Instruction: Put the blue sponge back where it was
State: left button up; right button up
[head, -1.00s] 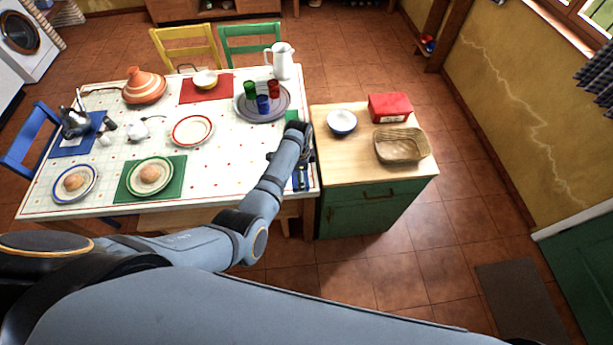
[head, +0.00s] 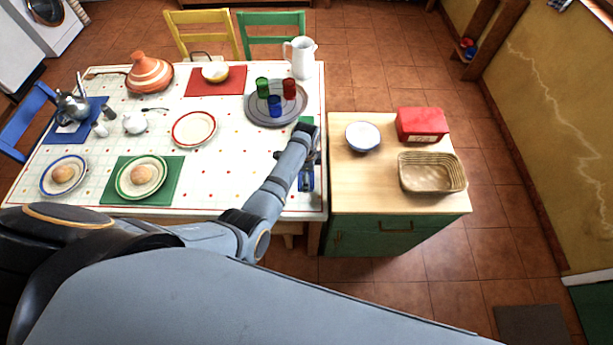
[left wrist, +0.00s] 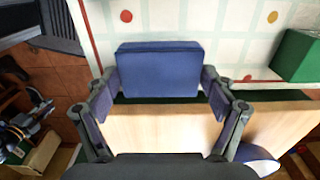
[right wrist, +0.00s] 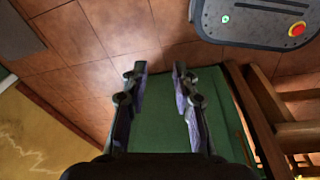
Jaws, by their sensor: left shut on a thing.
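The blue sponge (left wrist: 160,70) is a blue block between the fingers of my left gripper (left wrist: 160,98), which is shut on it. In the left wrist view it is over the gap between the patterned table top and the wooden counter top. In the head view my left arm reaches to the table's right edge, and blue shows below its wrist (head: 306,181); I cannot tell sponge from finger pads there. My right gripper (right wrist: 160,72) is open and empty, with the floor and a green cabinet side beyond it.
The table (head: 240,170) holds plates, a tray (head: 252,113) with cups, and a white jug (head: 301,58). A green block (left wrist: 299,56) lies near its right edge. The counter (head: 365,185) carries a bowl (head: 363,137), red box (head: 422,125) and basket (head: 432,172); its front left is clear.

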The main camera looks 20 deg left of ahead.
pick_arm(q)
jog(key=shift+f+b, duration=0.35)
jog(key=shift+b, duration=0.15)
notch_tip(320, 180, down, 3)
jog(key=b, duration=0.3)
jog(key=shift+w+a+f, duration=0.1)
jog(key=shift+w+a, duration=0.05)
jog(key=shift+w, duration=0.2)
jog(key=shift+c, duration=0.5)
jog(key=shift+s, duration=0.1)
jog(key=o, duration=1)
jog(key=shift+o, duration=0.9)
jog(key=shift+f, duration=0.1)
pick_arm(e)
jog(key=f, duration=0.2)
jog(key=s+f, duration=0.1)
jog(key=f, duration=0.1)
jog(key=shift+d+f, duration=0.1)
